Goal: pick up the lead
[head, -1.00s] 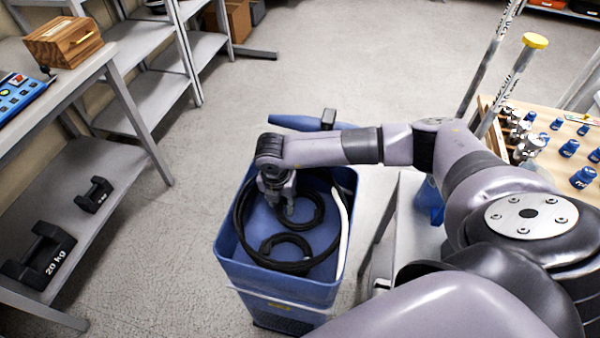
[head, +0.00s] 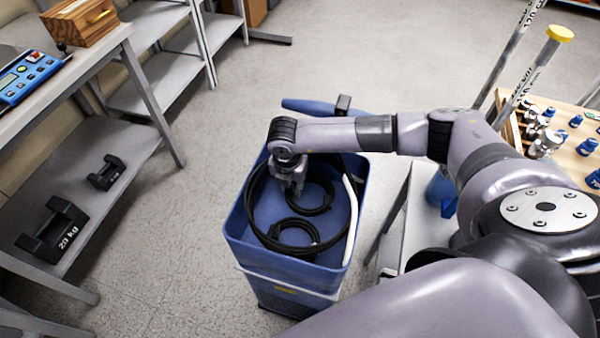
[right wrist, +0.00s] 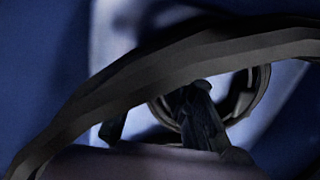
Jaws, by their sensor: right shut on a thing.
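The lead is a black cable (head: 290,250) lying in loops inside a blue bin (head: 233,232). My right gripper (head: 293,192) points down into the bin from above and is shut on the lead at the upper part of the coil. In the right wrist view a thick span of the lead (right wrist: 180,62) crosses close to the camera, in front of the dark fingers (right wrist: 155,118). The exact contact is hidden there. My left gripper is not in view.
A white tube (head: 350,215) runs along the bin's right inner side. A shelf on the left holds black dumbbells (head: 60,235), with a wooden box (head: 80,20) and a blue device (head: 28,75) above. A wooden board (head: 565,160) with blue-capped items stands right. Floor left of the bin is clear.

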